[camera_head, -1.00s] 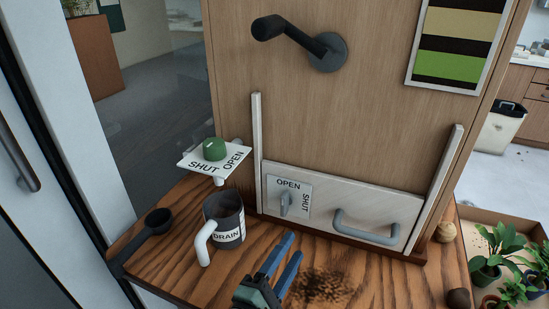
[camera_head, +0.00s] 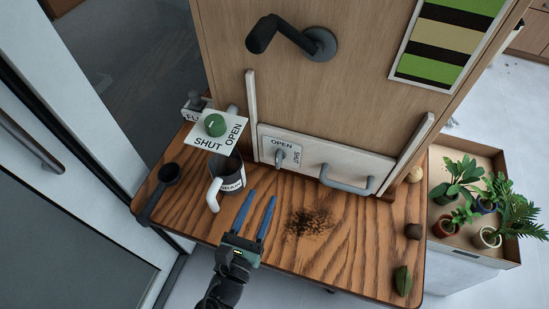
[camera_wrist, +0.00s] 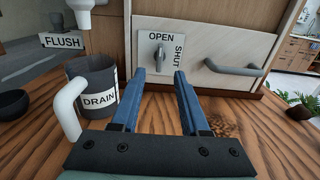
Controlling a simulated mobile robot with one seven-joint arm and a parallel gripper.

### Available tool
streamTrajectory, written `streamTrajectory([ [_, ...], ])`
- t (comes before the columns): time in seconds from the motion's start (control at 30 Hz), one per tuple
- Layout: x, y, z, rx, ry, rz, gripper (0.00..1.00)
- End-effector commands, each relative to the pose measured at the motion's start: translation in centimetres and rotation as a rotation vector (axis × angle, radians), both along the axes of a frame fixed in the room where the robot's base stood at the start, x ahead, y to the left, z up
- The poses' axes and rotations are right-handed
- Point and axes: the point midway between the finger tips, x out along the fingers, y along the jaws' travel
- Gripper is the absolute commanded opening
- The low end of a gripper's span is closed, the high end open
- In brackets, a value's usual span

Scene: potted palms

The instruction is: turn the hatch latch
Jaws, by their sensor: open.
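The hatch latch (camera_head: 279,158) is a small grey handle on a plate marked OPEN at the top and SHUT down its right side. It points up and down, in line with OPEN; it also shows in the wrist view (camera_wrist: 160,55). It sits on the pale hatch panel (camera_head: 312,168), which has a grey pull handle (camera_head: 346,182) on its right. My gripper (camera_head: 258,195) is open and empty above the wooden table, in front of the latch and apart from it. In the wrist view the blue fingers (camera_wrist: 160,76) point toward the latch plate from below.
A dark mug marked DRAIN (camera_head: 231,181) stands left of my gripper, its white handle toward me. A green knob (camera_head: 215,125) on a SHUT/OPEN plate is above it. A dark scoop (camera_head: 168,174) lies left. Dark crumbs (camera_head: 308,222) lie right of my gripper. Potted plants (camera_head: 487,237) stand far right.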

Motion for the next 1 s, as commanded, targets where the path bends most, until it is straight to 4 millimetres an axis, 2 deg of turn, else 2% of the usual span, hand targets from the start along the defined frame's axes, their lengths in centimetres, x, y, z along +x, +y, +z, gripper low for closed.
streamTrajectory([
  [0.03, 1.1, -0.4, 0.1, 0.001, -0.003, -0.005, 0.45],
  [0.3, 6.5, -2.2, 0.1, 0.002, -0.004, -0.004, 0.45],
  [0.5, 9.1, -3.0, 0.0, 0.003, -0.002, -0.004, 0.45],
  [0.67, 9.9, -3.3, 0.0, 0.003, -0.001, -0.002, 0.45],
  [0.93, 10.0, -3.3, 0.0, 0.003, -0.001, -0.002, 0.45],
  [1.0, 10.0, -3.3, 0.0, 0.004, -0.001, -0.002, 0.32],
])
